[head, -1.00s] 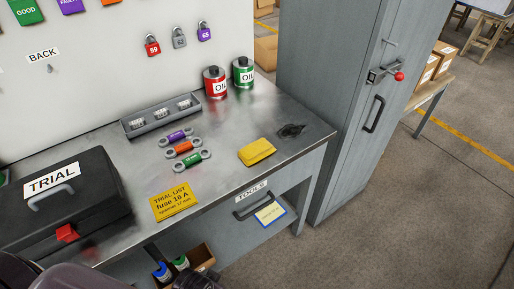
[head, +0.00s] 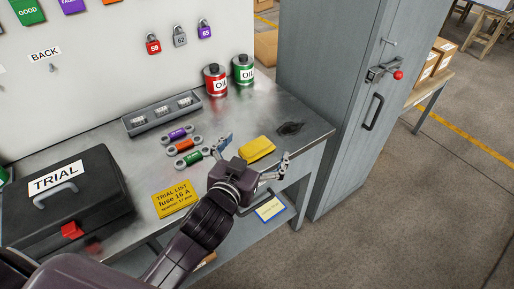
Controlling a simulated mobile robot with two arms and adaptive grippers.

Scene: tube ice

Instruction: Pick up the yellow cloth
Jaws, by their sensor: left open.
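The yellow cloth (head: 257,148) lies folded on the metal workbench (head: 146,171), near its front edge. My left gripper (head: 254,147) is at the bench's front edge, just on the near side of the cloth. Its fingers are spread wide, one to the left of the cloth and one to the right, and nothing is held. I cannot tell whether the fingers touch the cloth. My right gripper is not seen.
Spanner-like tools with purple, orange and green grips (head: 184,146) lie left of the cloth. A dark stain (head: 290,128) is to its right. A yellow trial list card (head: 174,199), a black TRIAL box (head: 66,200) and oil cans (head: 216,80) are also on the bench. A grey cabinet (head: 335,90) stands right.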

